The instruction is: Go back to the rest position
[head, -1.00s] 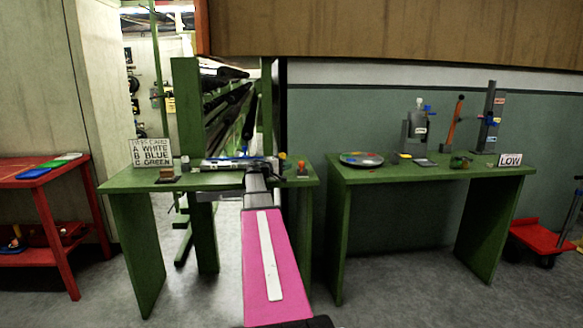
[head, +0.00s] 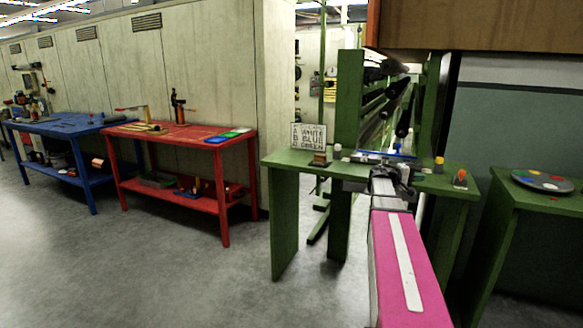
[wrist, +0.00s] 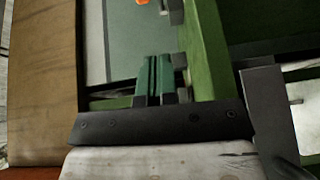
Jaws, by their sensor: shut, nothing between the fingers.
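My gripper (head: 398,168) is at the end of my pink arm, over the left green table (head: 295,160) in the head view. The arm reaches forward and hides part of the table edge. In the wrist view, my gripper's fingers (wrist: 155,78) are together with nothing held between them. Green posts and a dark bar lie around them there. I cannot tell in the head view how close the gripper is to the small items on the table.
A card sign (head: 309,136) and an orange-topped item (head: 460,178) stand on the left green table. A second green table (head: 515,200) with a paint palette (head: 543,181) is at right. A red bench (head: 190,140) and a blue bench (head: 65,125) stand left. The floor at left is clear.

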